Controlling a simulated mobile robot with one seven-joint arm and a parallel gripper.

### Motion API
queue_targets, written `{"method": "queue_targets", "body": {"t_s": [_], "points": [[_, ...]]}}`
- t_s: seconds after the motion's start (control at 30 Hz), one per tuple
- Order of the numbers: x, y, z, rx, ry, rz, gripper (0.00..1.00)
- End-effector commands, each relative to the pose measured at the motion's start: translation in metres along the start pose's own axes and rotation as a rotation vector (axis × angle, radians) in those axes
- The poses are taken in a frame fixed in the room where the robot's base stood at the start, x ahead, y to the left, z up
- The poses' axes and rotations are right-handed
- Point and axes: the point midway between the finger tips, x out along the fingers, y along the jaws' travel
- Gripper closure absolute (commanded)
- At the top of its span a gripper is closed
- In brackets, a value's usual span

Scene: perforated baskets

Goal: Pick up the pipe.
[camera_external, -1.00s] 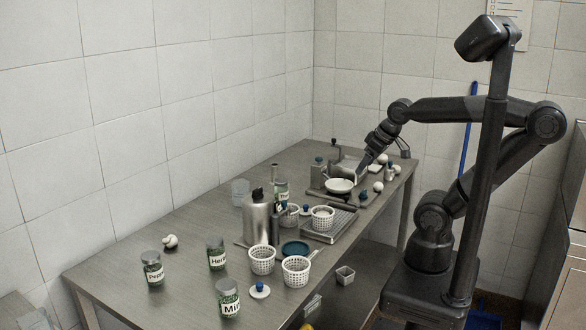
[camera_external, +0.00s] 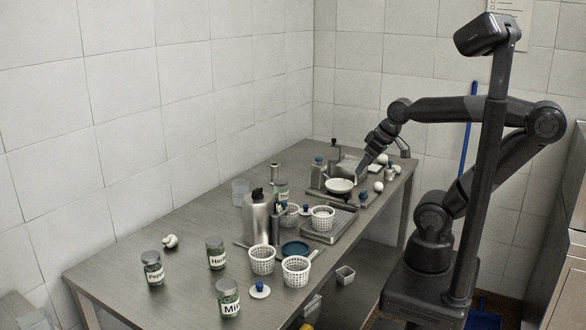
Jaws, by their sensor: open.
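My gripper (camera_external: 361,168) is at the far end of the steel table, pointing down and to the left. It is open, just above and behind a white bowl (camera_external: 339,187). Its fingertips are small here, and I cannot tell whether they touch anything. I cannot make out the pipe for certain. Clutter around my gripper may hide other things.
White perforated baskets (camera_external: 296,270) stand at the table's front edge, near a metal bottle (camera_external: 256,219). Labelled jars (camera_external: 228,298) stand at the near end. A grey tray (camera_external: 330,228) lies mid-table. The back left of the table is mostly clear.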

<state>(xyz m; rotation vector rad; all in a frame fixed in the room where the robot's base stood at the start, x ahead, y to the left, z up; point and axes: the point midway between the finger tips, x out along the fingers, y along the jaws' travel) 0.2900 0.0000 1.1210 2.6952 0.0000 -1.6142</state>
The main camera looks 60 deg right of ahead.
Motion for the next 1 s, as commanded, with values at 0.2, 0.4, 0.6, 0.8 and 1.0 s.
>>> {"method": "queue_targets", "body": {"t_s": [0.2,0.4,0.6,0.8,1.0], "points": [[0.000,0.000,0.000,0.000,0.000,0.000,0.26],[0.000,0.000,0.000,0.000,0.000,0.000,0.30],[0.000,0.000,0.000,0.000,0.000,0.000,0.46],[0.000,0.000,0.000,0.000,0.000,0.000,0.46],[0.001,0.003,-0.022,-0.002,-0.008,0.005,0.46]]}}
